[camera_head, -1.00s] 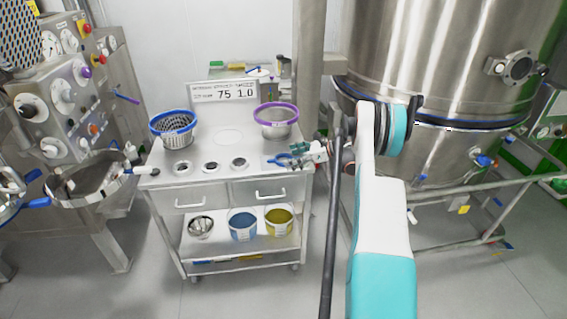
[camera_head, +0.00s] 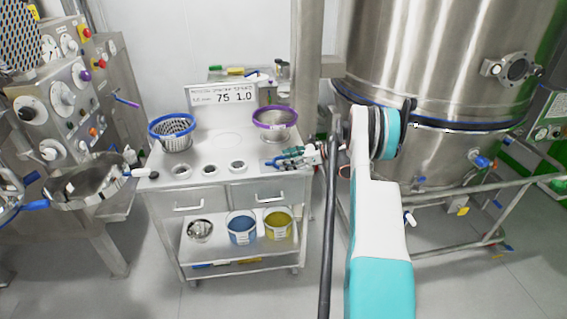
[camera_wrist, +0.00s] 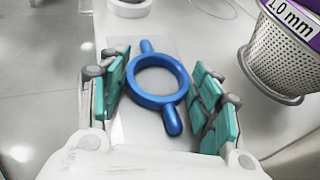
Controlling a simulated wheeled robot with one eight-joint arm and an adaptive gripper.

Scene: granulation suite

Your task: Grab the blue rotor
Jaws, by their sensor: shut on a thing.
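The blue rotor (camera_wrist: 157,82) is a ring with two rounded arms on opposite sides. In the wrist view it lies between the teal finger pads of my gripper (camera_wrist: 160,95), with one arm pointing away and the other toward the palm. My gripper is shut on it, though a gap seems to show beside the pads. In the head view my gripper (camera_head: 288,160) is low at the right front corner of the trolley top (camera_head: 207,192), where the rotor is small and partly hidden by the fingers. I cannot tell whether it is lifted.
A purple-rimmed basket (camera_head: 275,121) stands close behind my gripper, and a blue-rimmed basket (camera_head: 172,131) stands at the left. A sign (camera_head: 222,96) stands at the back. Blue (camera_head: 241,229) and yellow (camera_head: 278,224) buckets sit on the lower shelf. A large steel vessel (camera_head: 440,70) is at right.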

